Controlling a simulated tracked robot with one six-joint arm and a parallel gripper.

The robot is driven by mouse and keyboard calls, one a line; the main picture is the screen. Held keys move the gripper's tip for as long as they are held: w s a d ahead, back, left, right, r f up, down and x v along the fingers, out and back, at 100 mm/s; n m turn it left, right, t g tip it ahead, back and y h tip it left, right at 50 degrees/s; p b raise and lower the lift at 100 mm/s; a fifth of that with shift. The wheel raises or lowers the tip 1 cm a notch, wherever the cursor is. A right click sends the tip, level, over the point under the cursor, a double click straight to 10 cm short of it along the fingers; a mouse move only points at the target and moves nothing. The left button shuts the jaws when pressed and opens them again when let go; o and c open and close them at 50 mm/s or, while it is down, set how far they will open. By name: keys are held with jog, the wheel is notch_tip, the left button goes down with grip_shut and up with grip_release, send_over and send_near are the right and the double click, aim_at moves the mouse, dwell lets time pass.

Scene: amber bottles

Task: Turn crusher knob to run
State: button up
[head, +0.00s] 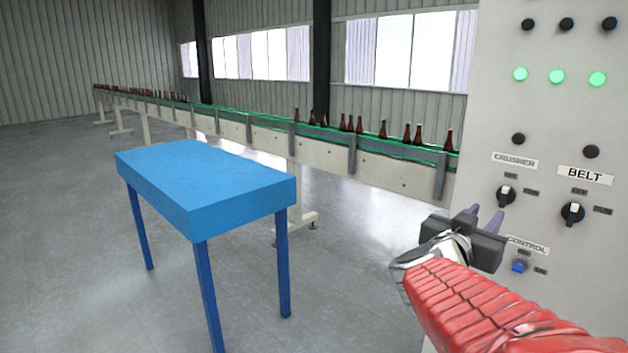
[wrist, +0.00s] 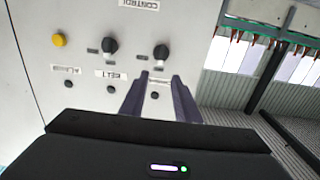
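The crusher knob (head: 506,195) is a black knob on a pale disc, below the CRUSHER label (head: 514,161) on the grey panel. In the wrist view, which is upside down, the crusher knob (wrist: 161,52) sits just beyond the fingertips. My gripper (head: 484,213) is in front of the panel, a little lower left of the knob in the head view. Its two purple fingers stand apart with nothing between them; they also show in the wrist view (wrist: 159,82). The fingers appear clear of the knob. Its exact setting is too small to read.
The BELT knob (head: 572,212) is right of the crusher knob. A blue control knob (head: 519,267) sits below. Three green lamps (head: 557,76) are lit above. A blue table (head: 205,180) and a conveyor with brown bottles (head: 383,130) stand left. The floor between is clear.

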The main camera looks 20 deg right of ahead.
aim_at(505, 194)
jog(key=x, duration=1.3)
jog(key=shift+w+d, duration=0.15)
jog(key=shift+d, duration=0.15)
grip_shut()
